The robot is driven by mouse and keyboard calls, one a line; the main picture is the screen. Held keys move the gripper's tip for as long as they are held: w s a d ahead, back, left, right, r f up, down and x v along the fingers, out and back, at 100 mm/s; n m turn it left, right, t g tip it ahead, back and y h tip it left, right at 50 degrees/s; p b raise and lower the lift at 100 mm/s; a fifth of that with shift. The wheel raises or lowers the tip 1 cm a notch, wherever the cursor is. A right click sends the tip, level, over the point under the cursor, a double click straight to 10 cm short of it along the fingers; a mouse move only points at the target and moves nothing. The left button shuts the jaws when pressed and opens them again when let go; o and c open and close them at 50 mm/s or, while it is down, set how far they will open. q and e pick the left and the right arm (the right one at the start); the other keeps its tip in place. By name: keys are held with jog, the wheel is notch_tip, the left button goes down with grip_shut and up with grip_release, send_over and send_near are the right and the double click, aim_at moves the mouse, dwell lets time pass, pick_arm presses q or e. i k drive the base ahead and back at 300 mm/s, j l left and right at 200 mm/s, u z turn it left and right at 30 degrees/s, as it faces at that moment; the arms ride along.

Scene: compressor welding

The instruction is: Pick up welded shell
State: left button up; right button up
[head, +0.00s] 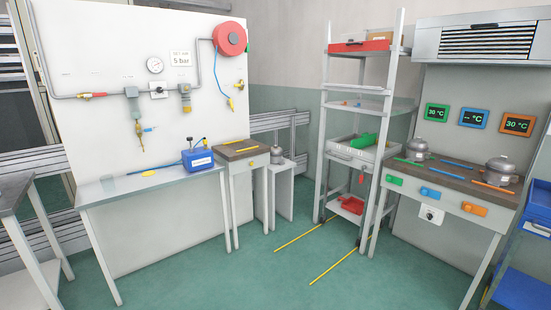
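Two grey metal shells with domed tops stand upright on the dark top of the right bench: one at the back left (418,149), a larger-looking one nearer the right end (498,171). A smaller-looking grey metal shell (276,155) stands on a low white stand (285,168) near the middle. I cannot tell from this distance which of them is welded. Neither of my grippers is in view, and nothing is seen touching the shells.
The right bench (450,180) has coloured handles and strips. A tall shelf rack (384,190) with trays stands left of it. The left bench (150,190) holds a blue box (198,160); a small wood-topped table (243,165) adjoins it. Green floor with yellow lines (335,262) is clear in front.

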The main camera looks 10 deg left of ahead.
aim_at(277, 154)
jog(key=i+z, duration=0.2)
jog(key=i+l, duration=0.1)
jog(key=i, duration=3.3)
jog(key=i+u, duration=0.25)
jog(key=i, duration=0.4)
jog(key=i+l+u, duration=0.25)
jog(key=i, duration=0.4)
